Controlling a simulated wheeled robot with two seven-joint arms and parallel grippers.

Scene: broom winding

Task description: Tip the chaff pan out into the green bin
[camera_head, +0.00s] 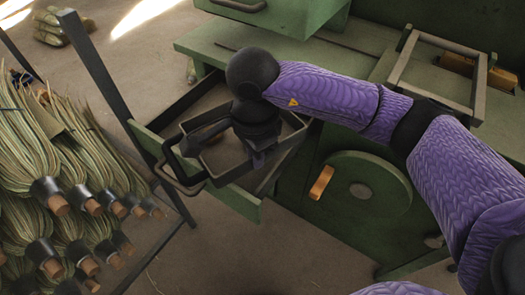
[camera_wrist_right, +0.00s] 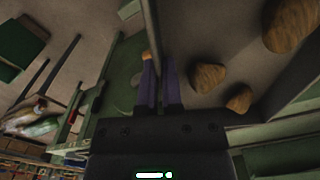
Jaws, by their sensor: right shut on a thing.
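The chaff pan (camera_head: 222,156) is a shallow, dark-rimmed tray in the open drawer of the green machine, in the head view. A dark looped handle shows at its left end. My right gripper (camera_head: 258,158) reaches over it from above and hides part of it. In the right wrist view the right gripper (camera_wrist_right: 159,85) is shut on a thin dark edge, which looks like the pan's rim. Several brown lumps (camera_wrist_right: 207,77) lie to the right of this edge. I cannot make out the green bin for certain. My left gripper is not in view.
The drawer's green front (camera_head: 150,145) stands out from the green machine (camera_head: 225,48). A disc with an orange handle (camera_head: 321,182) is to the right. Broom-fibre bundles (camera_head: 75,165) with dark ends fill a rack at the left. Open floor (camera_head: 160,62) lies behind.

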